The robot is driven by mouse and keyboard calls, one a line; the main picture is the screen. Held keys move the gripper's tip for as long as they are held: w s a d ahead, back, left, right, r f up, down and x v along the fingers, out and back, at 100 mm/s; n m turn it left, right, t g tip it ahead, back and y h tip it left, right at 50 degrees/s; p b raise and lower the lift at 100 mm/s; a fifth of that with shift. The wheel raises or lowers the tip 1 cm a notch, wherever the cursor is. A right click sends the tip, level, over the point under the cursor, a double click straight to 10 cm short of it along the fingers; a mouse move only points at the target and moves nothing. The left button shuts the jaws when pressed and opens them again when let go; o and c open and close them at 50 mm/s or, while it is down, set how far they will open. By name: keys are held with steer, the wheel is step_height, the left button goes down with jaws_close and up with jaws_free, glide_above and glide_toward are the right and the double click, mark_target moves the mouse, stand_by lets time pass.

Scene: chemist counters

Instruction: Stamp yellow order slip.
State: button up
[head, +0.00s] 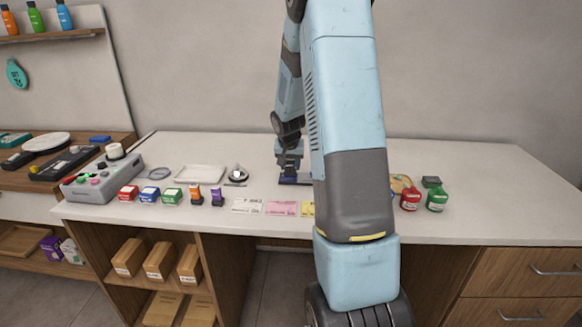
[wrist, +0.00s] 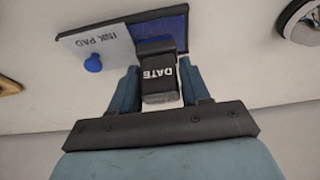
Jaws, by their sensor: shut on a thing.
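My gripper (head: 290,163) is over the ink pad (head: 288,180) at the back of the counter. In the wrist view the gripper (wrist: 160,88) is shut on a black stamp marked DATE (wrist: 158,72). The stamp's far end is at the edge of the blue inking surface (wrist: 160,28); I cannot tell whether it touches. The ink pad's white lid (wrist: 105,50) lies open beside it, with a blue knob. The yellow order slip (head: 307,209) lies at the counter's front, its right part hidden by my arm.
A pink slip (head: 282,208) and a white slip (head: 247,206) lie left of the yellow one. Small coloured boxes (head: 172,196), a tray (head: 200,175) and a grey device (head: 103,178) stand further left. Red (head: 410,199) and green (head: 437,199) items stand right of my arm.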

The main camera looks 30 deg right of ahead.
steer(key=shift+r, duration=3)
